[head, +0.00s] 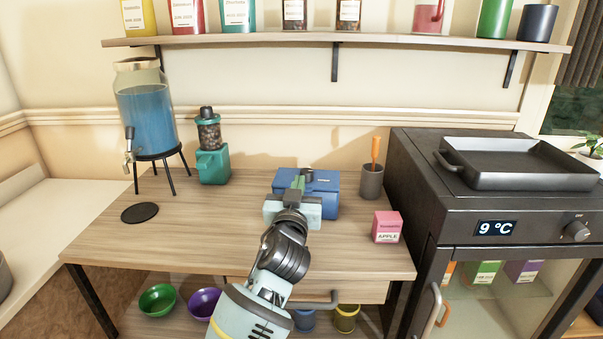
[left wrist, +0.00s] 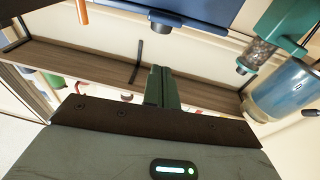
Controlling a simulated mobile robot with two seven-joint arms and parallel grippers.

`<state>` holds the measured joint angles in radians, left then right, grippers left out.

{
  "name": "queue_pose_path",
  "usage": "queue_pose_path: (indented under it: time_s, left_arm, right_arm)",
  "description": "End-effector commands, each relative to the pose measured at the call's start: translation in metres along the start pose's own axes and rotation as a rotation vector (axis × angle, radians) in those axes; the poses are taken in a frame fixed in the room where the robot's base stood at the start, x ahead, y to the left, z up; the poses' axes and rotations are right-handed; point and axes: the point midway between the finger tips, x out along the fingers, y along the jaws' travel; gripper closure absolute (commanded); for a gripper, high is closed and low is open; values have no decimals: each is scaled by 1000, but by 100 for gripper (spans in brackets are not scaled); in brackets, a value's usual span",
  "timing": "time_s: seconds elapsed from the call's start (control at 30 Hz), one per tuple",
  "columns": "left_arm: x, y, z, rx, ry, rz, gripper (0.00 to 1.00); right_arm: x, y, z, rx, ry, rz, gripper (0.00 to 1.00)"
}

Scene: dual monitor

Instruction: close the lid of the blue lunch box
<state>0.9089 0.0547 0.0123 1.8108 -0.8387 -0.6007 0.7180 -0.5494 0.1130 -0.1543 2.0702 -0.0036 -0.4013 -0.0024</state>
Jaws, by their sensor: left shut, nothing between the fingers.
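The blue lunch box (head: 328,188) stands on the wooden table, toward its back and right of the middle. My left gripper (head: 299,180) is in front of it and over it in the head view, hiding its left and middle part. I cannot tell how far the lid is open, or whether the fingers touch it. In the left wrist view, which is upside down, the green fingers (left wrist: 160,72) are together with nothing between them. A blue surface of the box (left wrist: 205,8) shows at the top edge, with a small grey cylindrical part. My right gripper is out of view.
A grey cup (head: 371,183) and a pink apple carton (head: 386,228) stand right of the box. A green grinder (head: 212,165), a water dispenser (head: 147,115) and a black coaster (head: 140,213) are left. A black oven (head: 420,180) borders the table. The table's left front is clear.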

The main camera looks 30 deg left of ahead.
Motion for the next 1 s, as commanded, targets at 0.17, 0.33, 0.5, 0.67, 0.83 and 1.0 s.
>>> queue_pose_path:
  time_s: [0.17, 0.33, 0.5, 0.67, 0.83, 1.0]
  left_arm:
    - [-29, 0, 18, -2, -2, -1, 100]
    - [-43, 0, 25, -2, 1, -1, 100]
    - [-48, 0, 26, 0, 2, -1, 100]
    - [-48, 0, 26, 0, 3, -1, 100]
    - [-48, 0, 26, 0, 3, -1, 100]
    - [-48, 0, 26, 0, 2, -1, 100]
  right_arm:
    - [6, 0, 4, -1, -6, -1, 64]
    - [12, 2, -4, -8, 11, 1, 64]
    - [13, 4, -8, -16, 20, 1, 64]
    - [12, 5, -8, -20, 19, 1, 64]
    - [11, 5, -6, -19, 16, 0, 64]
    - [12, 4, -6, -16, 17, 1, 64]
